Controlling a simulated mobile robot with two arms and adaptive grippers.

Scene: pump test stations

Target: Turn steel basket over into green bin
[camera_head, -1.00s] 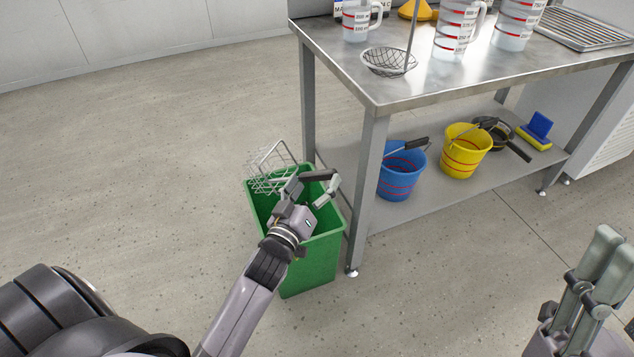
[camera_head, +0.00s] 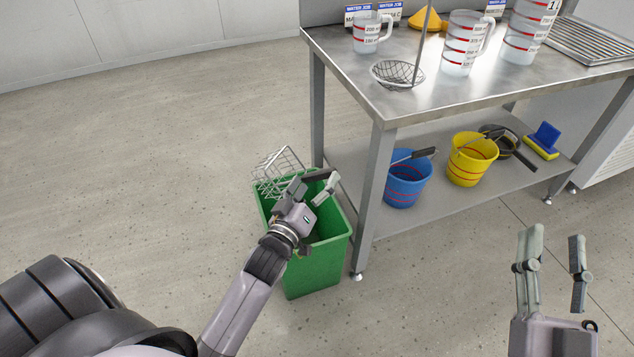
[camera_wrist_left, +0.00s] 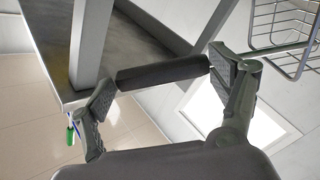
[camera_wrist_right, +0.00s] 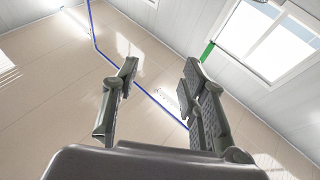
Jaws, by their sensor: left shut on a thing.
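The steel basket (camera_head: 277,170) is a wire basket with a dark handle. It is tilted over the far left rim of the green bin (camera_head: 318,270), which stands on the floor beside the table. My left gripper (camera_head: 318,186) is above the bin, shut on the basket's dark handle (camera_wrist_left: 163,72). The basket's wire (camera_wrist_left: 283,28) shows at the upper right of the left wrist view. I cannot tell whether the basket touches the bin, and the bin's inside is mostly hidden by my arm. My right gripper (camera_head: 552,265) is open and empty, also seen in the right wrist view (camera_wrist_right: 160,72).
A steel table (camera_head: 440,95) bears a wire strainer (camera_head: 398,74), measuring jugs (camera_head: 462,45) and a yellow funnel (camera_head: 427,18). Its lower shelf holds a blue bucket (camera_head: 407,185), a yellow bucket (camera_head: 470,160) and a pan (camera_head: 503,142). Floor left of the bin is clear.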

